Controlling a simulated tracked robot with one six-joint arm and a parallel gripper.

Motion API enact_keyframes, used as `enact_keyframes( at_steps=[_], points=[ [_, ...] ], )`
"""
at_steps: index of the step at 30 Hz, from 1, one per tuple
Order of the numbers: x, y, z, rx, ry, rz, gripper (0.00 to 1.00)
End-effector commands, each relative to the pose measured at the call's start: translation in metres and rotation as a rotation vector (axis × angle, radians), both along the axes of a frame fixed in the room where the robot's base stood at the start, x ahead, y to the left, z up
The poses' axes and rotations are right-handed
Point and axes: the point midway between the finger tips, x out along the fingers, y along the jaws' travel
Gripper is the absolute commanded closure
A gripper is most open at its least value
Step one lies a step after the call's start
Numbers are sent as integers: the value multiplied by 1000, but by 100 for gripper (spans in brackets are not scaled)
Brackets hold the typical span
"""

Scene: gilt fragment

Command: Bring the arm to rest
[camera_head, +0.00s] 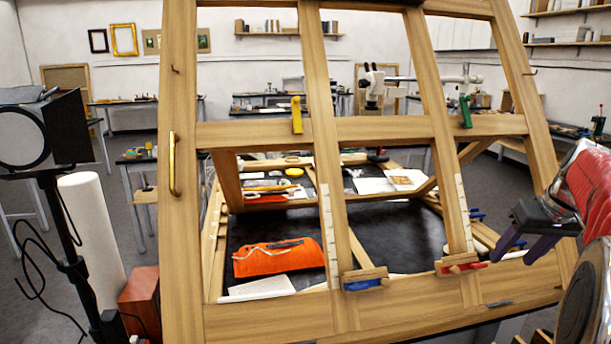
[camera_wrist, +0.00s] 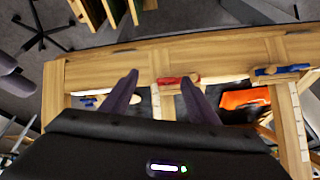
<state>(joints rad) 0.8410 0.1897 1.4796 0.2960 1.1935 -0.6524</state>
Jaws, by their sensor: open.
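My gripper (camera_head: 511,243) is at the right of the head view, with its two dark fingers apart and nothing between them. It is near the right post of a large wooden frame (camera_head: 330,318). In the wrist view my gripper (camera_wrist: 160,95) shows both fingers spread, pointing at the frame's wooden bottom rail (camera_wrist: 205,55). Whether the fingertips touch the wood cannot be told. The arm reaches in from the right edge of the head view.
A lamp on a stand (camera_head: 45,140) and a white roll (camera_head: 92,230) stand at left.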

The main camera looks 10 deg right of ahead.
Motion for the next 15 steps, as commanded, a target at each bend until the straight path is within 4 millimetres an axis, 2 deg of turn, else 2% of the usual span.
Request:
enact_keyframes(
  at_steps=[5,8,15],
  points=[
    [-16,27,-20,26,35,-101,45],
    [-23,53,-30,33,52,-142,45],
    [-44,130,-50,27,76,-189,45]
  ],
)
